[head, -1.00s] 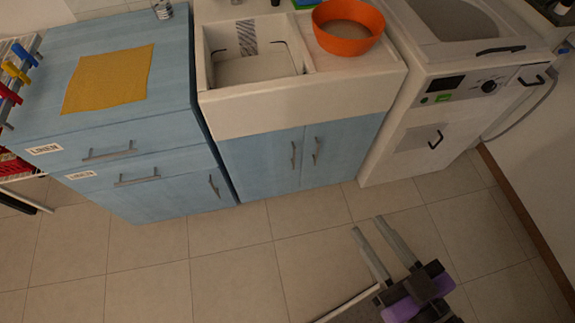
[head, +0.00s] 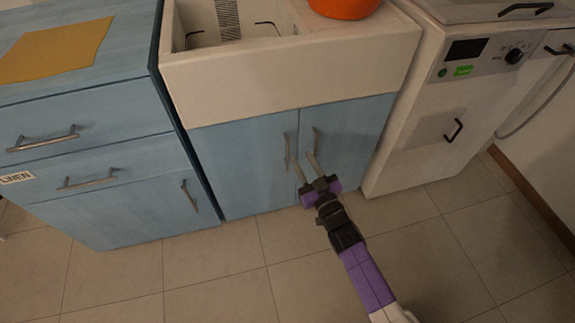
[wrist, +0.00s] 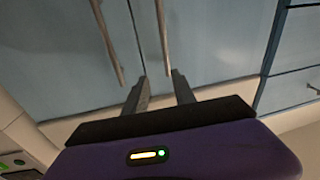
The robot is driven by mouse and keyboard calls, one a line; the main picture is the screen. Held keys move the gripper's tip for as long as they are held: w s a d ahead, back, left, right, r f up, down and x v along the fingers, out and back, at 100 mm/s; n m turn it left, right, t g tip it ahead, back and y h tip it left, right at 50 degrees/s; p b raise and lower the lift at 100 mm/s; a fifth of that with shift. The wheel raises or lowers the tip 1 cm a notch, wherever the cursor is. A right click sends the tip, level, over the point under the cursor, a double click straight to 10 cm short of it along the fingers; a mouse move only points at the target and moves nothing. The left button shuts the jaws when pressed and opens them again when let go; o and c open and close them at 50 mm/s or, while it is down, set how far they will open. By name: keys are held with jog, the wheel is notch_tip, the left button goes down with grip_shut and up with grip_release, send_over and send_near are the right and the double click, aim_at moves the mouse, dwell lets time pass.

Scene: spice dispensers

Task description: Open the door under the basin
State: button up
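The cream basin (head: 290,75) stands above a blue cabinet with a left door (head: 240,165) and a right door (head: 350,140), both closed. Each has a vertical metal bar handle by the centre seam: the left handle (head: 287,153) and the right handle (head: 317,140). My gripper (head: 304,162) is open and empty in front of the doors, its fingers pointing at the handles' lower part. In the wrist view my gripper (wrist: 160,80) has the lower end of the left door's handle (wrist: 163,38) appearing between its fingertips. Whether they touch or surround it, I cannot tell.
A blue drawer unit (head: 90,150) with bar handles stands left of the basin. A white washing machine (head: 420,150) stands close on the right. An orange bowl (head: 345,6) sits on the basin's top. The tiled floor (head: 215,275) in front is clear.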

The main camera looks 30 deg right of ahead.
aim_at(288, 156)
notch_tip(288, 156, down, 5)
jog(key=a+y, duration=0.1)
jog(key=shift+g, duration=0.3)
jog(key=shift+w+d+f+b, duration=0.15)
jog(key=shift+w+b, duration=0.35)
jog(key=shift+w, duration=1.6)
jog(key=shift+w+d+r+b, duration=0.1)
jog(key=shift+w+b, duration=0.4)
jog(key=shift+w, duration=1.6)
grip_shut()
